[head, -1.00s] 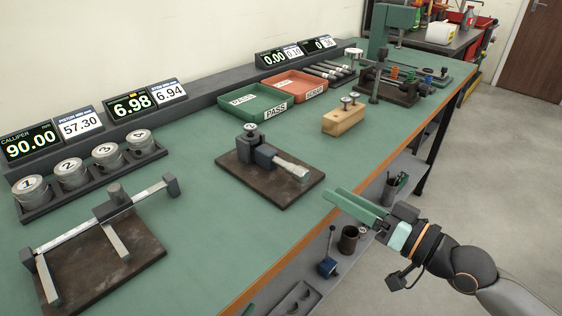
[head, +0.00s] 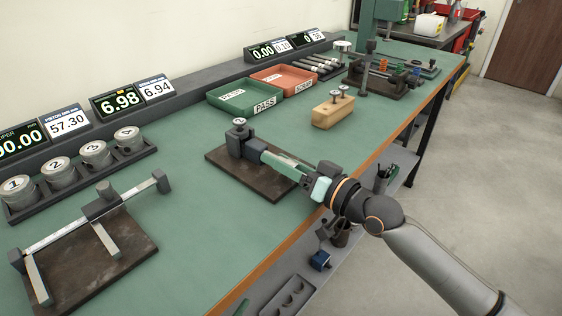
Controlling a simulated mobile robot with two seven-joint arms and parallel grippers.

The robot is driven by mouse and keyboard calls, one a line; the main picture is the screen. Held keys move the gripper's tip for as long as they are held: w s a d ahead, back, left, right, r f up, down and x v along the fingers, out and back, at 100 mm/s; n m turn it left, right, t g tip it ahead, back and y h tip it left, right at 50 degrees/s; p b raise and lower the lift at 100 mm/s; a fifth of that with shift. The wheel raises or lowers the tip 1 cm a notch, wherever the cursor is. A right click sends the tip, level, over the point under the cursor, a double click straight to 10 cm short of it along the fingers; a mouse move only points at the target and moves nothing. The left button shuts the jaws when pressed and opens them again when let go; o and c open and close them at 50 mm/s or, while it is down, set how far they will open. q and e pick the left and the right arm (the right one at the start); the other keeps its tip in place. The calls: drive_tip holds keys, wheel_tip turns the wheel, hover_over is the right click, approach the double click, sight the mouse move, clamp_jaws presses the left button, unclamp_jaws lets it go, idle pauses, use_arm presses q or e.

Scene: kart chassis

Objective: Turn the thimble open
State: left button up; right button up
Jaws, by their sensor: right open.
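The micrometer (head: 254,148) is mounted on a dark base plate (head: 240,180) in the middle of the green bench. A small round-topped part (head: 239,122) stands at its far left end. My right gripper (head: 278,160) reaches in from the right, its pale green fingers lying along the micrometer's axis over the silver thimble. The fingers and gripper body hide most of the thimble, and I cannot tell whether they touch it. The gripper is open. My left gripper is not in view.
A caliper (head: 90,222) on its own plate lies at left, beside numbered pistons (head: 95,153). A wooden block (head: 333,112) with valves and the green (head: 245,100) and red (head: 285,80) trays stand behind. Displays (head: 116,102) line the back. The bench's front edge passes under my right arm.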

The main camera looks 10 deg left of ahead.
drive_tip(key=shift+a, duration=0.1)
drive_tip(key=shift+c, duration=0.5)
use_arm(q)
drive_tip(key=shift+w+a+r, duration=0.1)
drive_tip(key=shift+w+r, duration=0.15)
use_arm(e)
clamp_jaws()
drive_tip(key=n+b, duration=0.1)
drive_tip(key=n, duration=0.1)
drive_tip(key=shift+n, duration=1.8)
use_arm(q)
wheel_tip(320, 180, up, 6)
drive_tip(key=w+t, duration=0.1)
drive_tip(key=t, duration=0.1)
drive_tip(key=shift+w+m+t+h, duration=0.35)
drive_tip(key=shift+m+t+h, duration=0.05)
use_arm(e)
drive_tip(key=shift+n, duration=0.8)
